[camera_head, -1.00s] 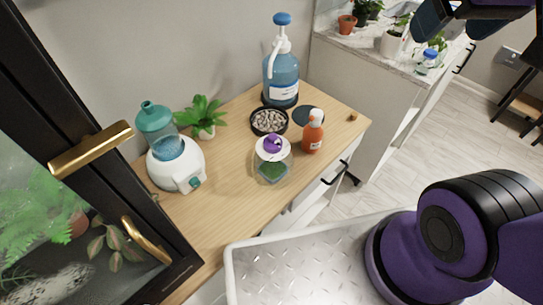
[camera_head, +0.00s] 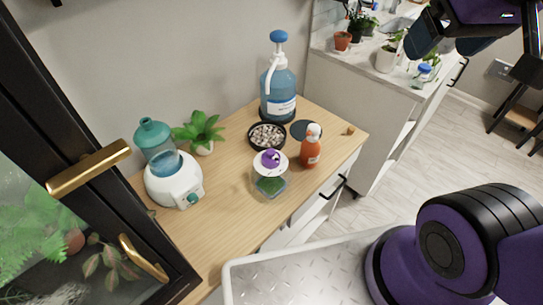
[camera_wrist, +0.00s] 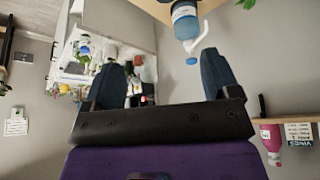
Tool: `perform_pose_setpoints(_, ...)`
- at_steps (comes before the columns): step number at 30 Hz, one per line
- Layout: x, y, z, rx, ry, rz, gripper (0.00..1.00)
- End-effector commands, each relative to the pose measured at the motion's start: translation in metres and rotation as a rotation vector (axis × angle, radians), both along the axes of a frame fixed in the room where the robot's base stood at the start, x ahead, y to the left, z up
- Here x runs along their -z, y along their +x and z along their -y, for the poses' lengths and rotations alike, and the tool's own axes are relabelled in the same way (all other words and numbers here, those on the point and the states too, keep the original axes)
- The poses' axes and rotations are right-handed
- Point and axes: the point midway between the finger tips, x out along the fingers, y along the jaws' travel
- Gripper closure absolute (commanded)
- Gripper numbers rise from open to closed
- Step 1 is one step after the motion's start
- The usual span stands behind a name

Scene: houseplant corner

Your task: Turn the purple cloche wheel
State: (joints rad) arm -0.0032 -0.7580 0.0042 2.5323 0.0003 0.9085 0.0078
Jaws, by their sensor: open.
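The purple cloche wheel (camera_head: 270,158) sits on the white lid of a small clear cloche (camera_head: 270,185) with green inside. The cloche stands upright on the wooden cabinet top, near its front edge. My gripper (camera_wrist: 156,78) is open and empty, its two dark fingers apart in the wrist view. In the head view part of it shows at the top right, high above and well away from the wheel. The wheel cannot be made out in the wrist view.
An orange bottle (camera_head: 310,147) stands right of the cloche, and a bowl of pebbles (camera_head: 267,136) behind it. A blue pump bottle (camera_head: 278,88), a potted plant (camera_head: 200,130) and a white humidifier (camera_head: 173,180) are also on the wooden top (camera_head: 225,215). A black-framed glass door stands at left.

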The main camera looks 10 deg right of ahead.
Motion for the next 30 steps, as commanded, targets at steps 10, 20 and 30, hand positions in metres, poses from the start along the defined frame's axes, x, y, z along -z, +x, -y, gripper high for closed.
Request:
perform_pose_setpoints(10, 0.027, 0.060, -0.021, -0.025, -0.067, -0.100, 0.18)
perform_pose_setpoints(20, 0.083, 0.126, -0.060, -0.089, -0.121, -0.206, 0.18)
perform_pose_setpoints(30, 0.165, 0.171, -0.115, -0.181, -0.131, -0.313, 0.18)
